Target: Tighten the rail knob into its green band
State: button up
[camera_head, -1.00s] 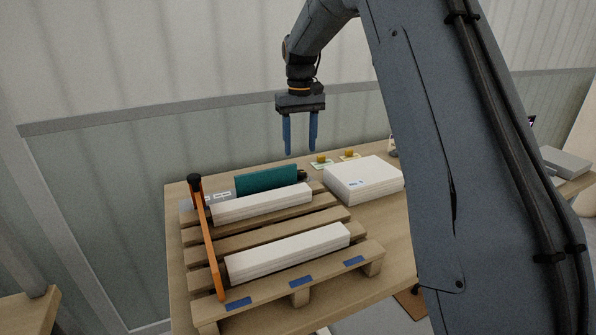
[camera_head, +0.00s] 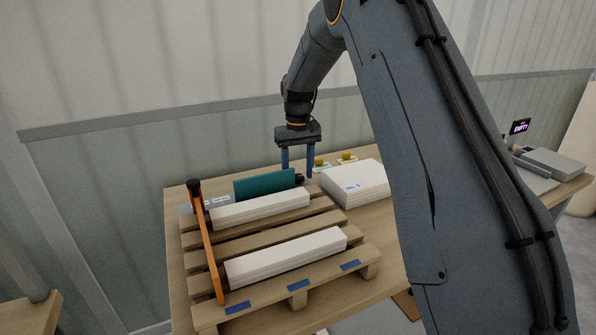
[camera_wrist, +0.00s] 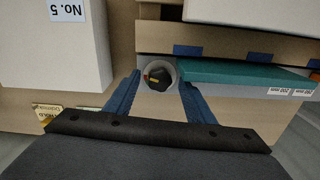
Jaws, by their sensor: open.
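A dark knob (camera_wrist: 159,78) sits in a pale round ring at the end of the teal block (camera_wrist: 245,76) in the wrist view. It bears a small red and yellow mark; I cannot make out a green band. In the head view the dark knob (camera_head: 300,179) shows at the teal block's right end (camera_head: 264,184). My gripper (camera_head: 298,174) is open and points down at the knob, one blue finger on each side. In the wrist view my gripper's fingers (camera_wrist: 158,84) straddle the knob with gaps; contact cannot be told.
A wooden pallet (camera_head: 262,243) carries two white bars (camera_head: 287,257) and an orange rail (camera_head: 207,245) with a black top. A white stack (camera_head: 353,184) marked No. 5 stands close right of my gripper.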

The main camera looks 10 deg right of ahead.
aim_at(298, 176)
jog(key=c, duration=1.1)
jog(key=shift+o, duration=0.2)
jog(key=shift+m, duration=2.6)
jog(key=o, duration=1.1)
jog(key=shift+c, duration=0.2)
jog(key=shift+r+b, duration=0.9)
jog(key=shift+r, duration=3.05)
